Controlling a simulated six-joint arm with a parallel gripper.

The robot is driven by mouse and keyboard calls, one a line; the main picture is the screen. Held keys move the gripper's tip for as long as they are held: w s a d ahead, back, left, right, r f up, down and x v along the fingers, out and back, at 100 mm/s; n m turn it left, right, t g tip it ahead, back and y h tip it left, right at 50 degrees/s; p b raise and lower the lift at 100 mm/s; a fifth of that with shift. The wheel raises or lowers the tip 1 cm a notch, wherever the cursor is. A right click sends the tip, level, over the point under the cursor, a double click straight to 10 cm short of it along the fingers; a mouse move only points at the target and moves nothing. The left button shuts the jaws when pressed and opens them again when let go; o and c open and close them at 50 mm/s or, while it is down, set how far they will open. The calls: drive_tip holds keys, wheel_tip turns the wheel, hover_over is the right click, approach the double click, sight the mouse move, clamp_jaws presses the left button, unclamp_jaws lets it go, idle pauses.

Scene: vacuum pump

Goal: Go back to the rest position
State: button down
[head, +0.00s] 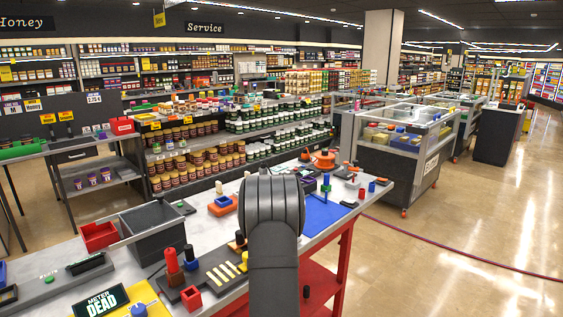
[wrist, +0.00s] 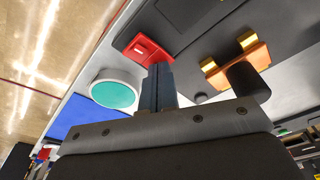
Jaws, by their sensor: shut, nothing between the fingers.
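My gripper (wrist: 158,72) shows in the wrist view, its two dark blue-grey fingers pressed together with nothing between them. The fingertips reach toward a red block (wrist: 147,50); I cannot tell whether they touch it or only overlap it in the picture. A white round piece with a teal top (wrist: 114,94) lies to the left of the fingers. An orange part with yellow blocks (wrist: 236,67) is to the right. In the head view my dark arm rises in front of the workbench (head: 222,240) and hides the gripper.
A grey bin (head: 155,236) and a red bin (head: 99,236) stand on the bench's left. A blue mat (head: 325,212) covers part of its right end. A red post (head: 172,266) stands near the arm. Shelves and freezers stand behind; open floor lies right.

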drive_tip(key=shift+r, duration=0.25)
drive_tip(key=shift+r, duration=0.65)
wheel_tip(320, 180, up, 5)
wheel_tip(320, 180, down, 7)
drive_tip(key=shift+f, duration=0.1)
wheel_tip(320, 180, up, 9)
drive_tip(key=f, duration=0.1)
drive_tip(key=s+d+f, duration=0.2)
drive_tip(key=f, duration=0.1)
drive_tip(key=shift+s+d, duration=0.15)
drive_tip(key=shift+f, duration=1.6)
drive_tip(key=shift+r, duration=0.1)
